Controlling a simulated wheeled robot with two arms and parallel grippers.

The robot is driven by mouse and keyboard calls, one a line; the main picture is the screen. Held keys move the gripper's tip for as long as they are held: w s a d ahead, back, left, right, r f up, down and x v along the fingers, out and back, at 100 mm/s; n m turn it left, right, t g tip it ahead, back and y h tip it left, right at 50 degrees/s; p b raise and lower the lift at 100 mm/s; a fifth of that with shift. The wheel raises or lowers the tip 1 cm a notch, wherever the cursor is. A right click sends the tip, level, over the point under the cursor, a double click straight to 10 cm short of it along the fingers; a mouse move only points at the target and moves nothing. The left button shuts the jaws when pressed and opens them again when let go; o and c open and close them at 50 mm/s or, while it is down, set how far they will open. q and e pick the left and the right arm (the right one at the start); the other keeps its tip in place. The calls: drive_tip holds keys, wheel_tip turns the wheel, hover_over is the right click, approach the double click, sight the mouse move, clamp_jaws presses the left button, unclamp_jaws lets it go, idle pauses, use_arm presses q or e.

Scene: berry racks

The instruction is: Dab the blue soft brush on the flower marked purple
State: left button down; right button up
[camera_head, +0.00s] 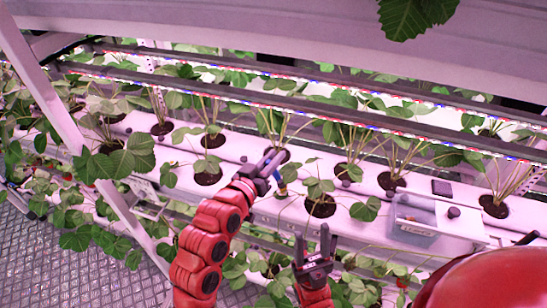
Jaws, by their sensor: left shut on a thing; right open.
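My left gripper (274,164) is shut on the blue brush (279,179). The brush points down, with a small yellowish part near its lower end, over the front edge of the white planting gutter (240,196). A leafy strawberry plant is close to its right. My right gripper (318,240) is open and empty, lower in the picture, in front of the gutter. I cannot make out a flower with a purple mark; it may be hidden among leaves or too small to tell.
Strawberry plants stand in dark round holes (320,206) along the gutters. A grey open box (412,225) sits on the gutter at the right, with a small dark square (441,188) behind it. Light strips cross behind. Grated floor (50,262) is clear at lower left.

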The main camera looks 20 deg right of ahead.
use_arm(q)
drive_tip(key=shift+f+b, duration=0.5)
drive_tip(key=shift+f, duration=0.05)
drive_tip(key=shift+r, duration=0.15)
idle(0.7)
wheel_tip(320, 180, up, 7)
drive_tip(key=p, duration=0.1)
drive_tip(key=shift+p, duration=0.4)
idle(0.6)
